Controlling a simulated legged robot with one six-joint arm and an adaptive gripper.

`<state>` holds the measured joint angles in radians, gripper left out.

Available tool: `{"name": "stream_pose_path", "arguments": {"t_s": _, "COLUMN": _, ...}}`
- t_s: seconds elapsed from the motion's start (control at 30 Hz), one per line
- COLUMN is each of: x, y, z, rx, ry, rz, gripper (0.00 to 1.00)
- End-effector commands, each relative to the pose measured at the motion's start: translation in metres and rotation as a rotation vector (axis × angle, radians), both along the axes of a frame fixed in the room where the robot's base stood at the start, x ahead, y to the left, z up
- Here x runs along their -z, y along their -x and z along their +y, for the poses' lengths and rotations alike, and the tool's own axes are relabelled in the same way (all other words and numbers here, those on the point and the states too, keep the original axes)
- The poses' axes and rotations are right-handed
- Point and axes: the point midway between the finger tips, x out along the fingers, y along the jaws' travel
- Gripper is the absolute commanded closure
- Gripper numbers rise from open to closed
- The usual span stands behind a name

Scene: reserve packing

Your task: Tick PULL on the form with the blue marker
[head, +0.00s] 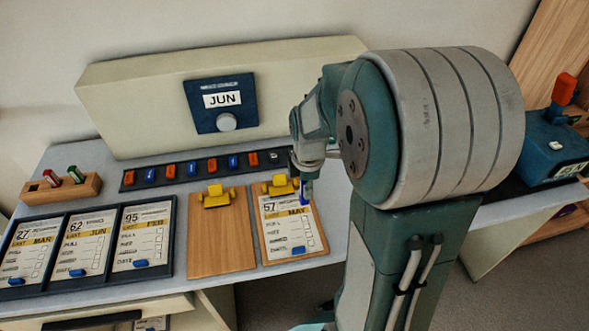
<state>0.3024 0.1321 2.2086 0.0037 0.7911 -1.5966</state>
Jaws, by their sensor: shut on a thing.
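The form (285,232) is a white card marked 57 and MAY, clipped to the right wooden board under a yellow clip. It has short printed lines with small tick boxes down its right side and a blue tab near the bottom. The line wording is too small to read surely. My gripper (306,173) is over the form's upper right edge, partly hidden by my arm. It is shut on the blue marker (305,192), which points down towards the form. I cannot tell whether the tip touches the paper, and I see no clear tick in the boxes.
A wooden marker block (58,190) with green and red markers stands at left. A dark tray (108,282) holds three cards. An empty clipboard (220,235) lies beside the form. Behind are a strip (205,168) of red and blue pieces and a JUN dial panel (220,103).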

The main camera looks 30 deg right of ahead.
Motion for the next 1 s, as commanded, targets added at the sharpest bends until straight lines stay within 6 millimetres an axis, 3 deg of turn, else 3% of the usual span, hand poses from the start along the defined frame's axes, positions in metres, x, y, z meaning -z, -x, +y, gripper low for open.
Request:
{"name": "stream_pose_path", "arguments": {"t_s": 0.17, "x": 0.004, "y": 0.000, "z": 0.000, "rx": 0.000, "ry": 0.000, "rz": 0.001, "gripper": 1.00}}
{"name": "stream_pose_path", "arguments": {"t_s": 0.7, "x": 0.053, "y": 0.000, "z": 0.000, "rx": 0.000, "ry": -0.001, "rz": 0.003, "gripper": 1.00}}
{"name": "stream_pose_path", "arguments": {"t_s": 1.0, "x": 0.059, "y": 0.000, "z": 0.000, "rx": 0.000, "ry": 0.000, "rz": 0.000, "gripper": 1.00}}
